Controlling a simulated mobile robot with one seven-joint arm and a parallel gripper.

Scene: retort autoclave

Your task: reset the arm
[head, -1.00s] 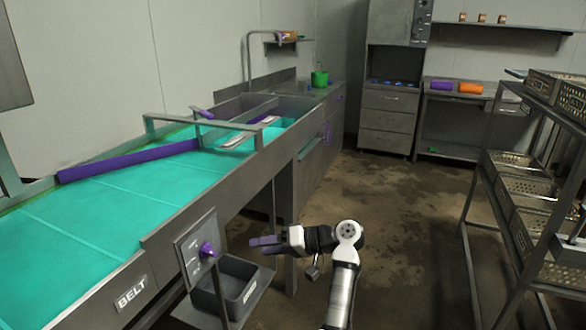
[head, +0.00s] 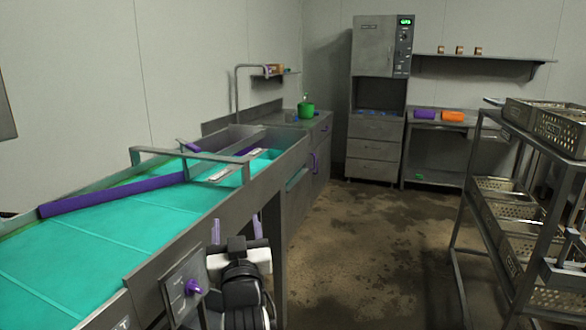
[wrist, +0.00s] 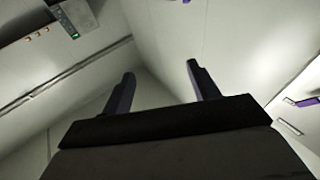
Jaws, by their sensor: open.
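My gripper (head: 237,231) shows in the head view at the lower middle, beside the near side of the belt and just right of the purple knob panel. Its two purple fingers point upward and stand apart. In the wrist view my gripper (wrist: 158,85) is open with nothing between its fingers.
The teal belt (head: 110,235) and its frame fill the left side. A knob panel (head: 185,290) stands close to my arm. A rack (head: 460,255) with perforated crates stands at the right. The wet brown floor (head: 360,240) between them is clear.

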